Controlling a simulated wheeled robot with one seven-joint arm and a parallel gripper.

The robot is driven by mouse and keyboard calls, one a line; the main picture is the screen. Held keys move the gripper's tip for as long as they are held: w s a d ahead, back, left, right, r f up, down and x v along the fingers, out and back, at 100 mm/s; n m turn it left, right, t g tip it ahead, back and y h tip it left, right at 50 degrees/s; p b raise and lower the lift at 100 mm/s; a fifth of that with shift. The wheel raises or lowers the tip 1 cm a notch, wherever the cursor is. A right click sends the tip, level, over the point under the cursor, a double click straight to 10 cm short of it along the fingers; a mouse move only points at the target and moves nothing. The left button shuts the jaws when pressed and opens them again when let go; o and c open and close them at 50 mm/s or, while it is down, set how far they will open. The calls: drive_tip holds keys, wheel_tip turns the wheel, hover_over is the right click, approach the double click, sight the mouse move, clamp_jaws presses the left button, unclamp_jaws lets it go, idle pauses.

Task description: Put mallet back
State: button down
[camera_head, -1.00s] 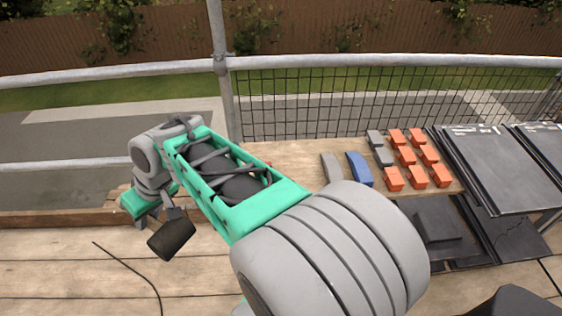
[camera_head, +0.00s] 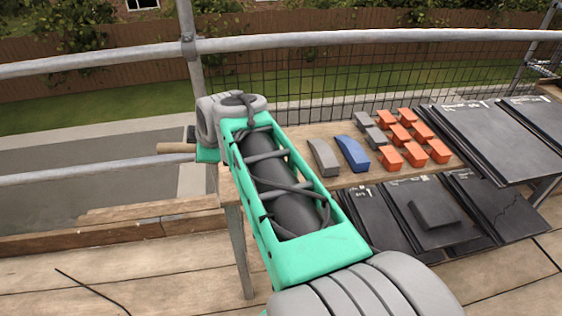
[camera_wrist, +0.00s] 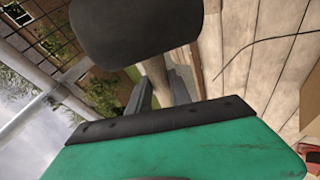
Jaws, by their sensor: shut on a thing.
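The mallet has a dark rubber head (camera_wrist: 135,28) and a pale wooden handle (camera_wrist: 158,76). In the wrist view, my gripper (camera_wrist: 161,90) is shut on the handle, with the head just beyond the fingers. In the head view, a short length of wooden handle (camera_head: 176,148) sticks out to the left of my wrist. The mallet's head and my gripper's fingers are hidden there behind my arm. The mallet is held up off the deck, near the left end of the wooden bench (camera_head: 300,140).
On the bench lie a grey curved piece (camera_head: 323,157), a blue one (camera_head: 352,154), and several orange blocks (camera_head: 390,157) and grey blocks. Dark slates (camera_head: 490,140) lean at the right. A metal guard rail (camera_head: 90,58) runs behind. The plank deck (camera_head: 120,265) at front left is mostly clear.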

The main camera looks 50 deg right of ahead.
drive_tip(key=d+n+t+b, duration=0.1)
drive_tip(key=d+b, duration=0.1)
drive_tip(key=s+d+f+n+t+b, duration=0.1)
drive_tip(key=d+t+b, duration=0.1)
drive_tip(key=d, duration=0.1)
drive_tip(key=d+n+t+b, duration=0.1)
drive_tip(key=d+n+b, duration=0.1)
drive_tip(key=d+b, duration=0.1)
drive_tip(key=shift+s+d+f+t, duration=0.2)
drive_tip(key=shift+s+f+t, duration=0.1)
drive_tip(key=shift+s+t, duration=0.1)
drive_tip(key=s+d+r+n+t+b, duration=0.1)
drive_tip(key=s+d+t+b, duration=0.1)
drive_tip(key=s+d+b, duration=0.15)
drive_tip(key=shift+t, duration=0.3)
drive_tip(key=w+d+f+b, duration=0.1)
drive_tip(key=w+d+f, duration=0.4)
drive_tip(key=w+d, duration=0.1)
drive_tip(key=w, duration=0.1)
drive_tip(key=w+d+f+b, duration=0.1)
drive_tip(key=w+d+f, duration=0.2)
drive_tip(key=w+d, duration=0.1)
drive_tip(key=shift+f+b, duration=0.35)
drive_tip(key=shift+w+f, duration=0.1)
drive_tip(key=shift+f, duration=0.2)
wheel_tip(320, 180, down, 3)
drive_tip(key=shift+d+f+b, duration=0.1)
drive_tip(key=shift+d+b, duration=0.05)
drive_tip(key=shift+b, duration=0.3)
